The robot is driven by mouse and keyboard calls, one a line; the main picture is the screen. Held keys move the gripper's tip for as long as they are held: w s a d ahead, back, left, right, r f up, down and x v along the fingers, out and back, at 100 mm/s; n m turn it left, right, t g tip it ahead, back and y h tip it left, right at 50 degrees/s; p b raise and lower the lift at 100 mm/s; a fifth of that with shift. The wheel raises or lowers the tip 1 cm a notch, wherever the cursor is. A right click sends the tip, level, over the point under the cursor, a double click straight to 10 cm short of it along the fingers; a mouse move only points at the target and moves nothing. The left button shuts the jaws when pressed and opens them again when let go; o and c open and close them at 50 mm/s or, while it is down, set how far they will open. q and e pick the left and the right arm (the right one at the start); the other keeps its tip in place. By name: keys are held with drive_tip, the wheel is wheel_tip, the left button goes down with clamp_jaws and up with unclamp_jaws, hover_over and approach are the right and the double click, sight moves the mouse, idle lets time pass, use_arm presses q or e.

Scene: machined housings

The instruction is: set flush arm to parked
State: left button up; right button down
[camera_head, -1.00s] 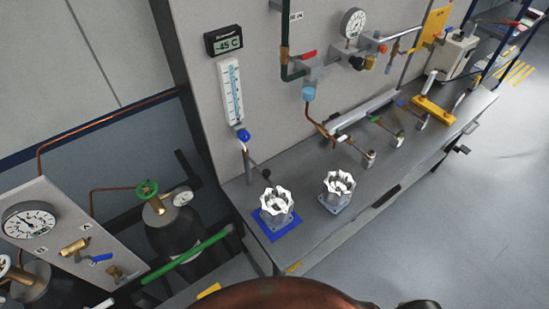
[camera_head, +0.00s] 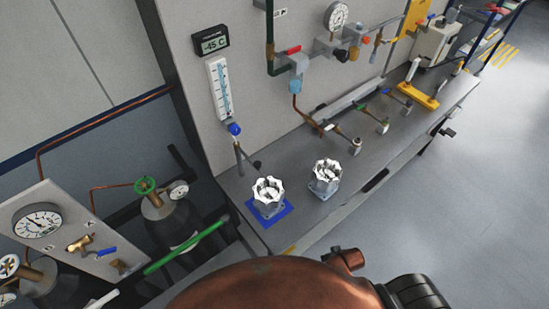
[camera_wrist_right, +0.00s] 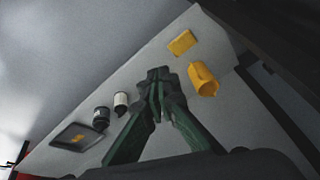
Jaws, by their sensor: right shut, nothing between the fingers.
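In the head view, a slim grey arm with a dark knob (camera_head: 256,165) reaches out from an upright post below the blue ball (camera_head: 235,129); it may be the flush arm, but I cannot be sure. It points toward a silver machined housing (camera_head: 268,191) on a blue pad (camera_head: 271,217). A second housing (camera_head: 326,174) stands to its right on the grey bench. My copper-coloured right arm fills the bottom of the head view, its fingertips not clear there. In the right wrist view my right gripper (camera_wrist_right: 158,78) is shut and empty. My left gripper is not in view.
A thermometer panel (camera_head: 221,88) and a -45 C display (camera_head: 211,41) hang on the wall. Valves, pipes and a gauge (camera_head: 336,16) are further right. A gauge panel (camera_head: 62,240) stands left. The wrist view shows yellow parts (camera_wrist_right: 203,80), small canisters (camera_wrist_right: 121,102) and a dark tray (camera_wrist_right: 75,138).

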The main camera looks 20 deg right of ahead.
sight(252, 162)
drive_tip(key=w+a+r+t+y+p, duration=0.1)
drive_tip(key=w+a+r, duration=0.1)
drive_tip(key=r, duration=0.7)
drive_tip(key=w+a+r+t+y+p, duration=0.1)
drive_tip(key=w+a+r, duration=0.1)
drive_tip(key=r, duration=0.7)
drive_tip(key=w+a+r+y, duration=0.1)
drive_tip(key=w+a+r, duration=0.1)
drive_tip(key=r, duration=0.7)
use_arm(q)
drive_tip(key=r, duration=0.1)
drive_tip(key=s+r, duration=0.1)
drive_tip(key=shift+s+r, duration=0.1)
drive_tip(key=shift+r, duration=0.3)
use_arm(e)
drive_tip(key=w+r+m+t+y, duration=0.6)
drive_tip(key=w+r+t+y, duration=0.1)
drive_tip(key=w+r, duration=0.9)
wheel_tip(252, 162, up, 3)
drive_tip(key=shift+w+a+f+m+y, duration=0.15)
drive_tip(key=shift+w+f+m+y, duration=0.05)
drive_tip(key=shift+w+m+y, duration=0.25)
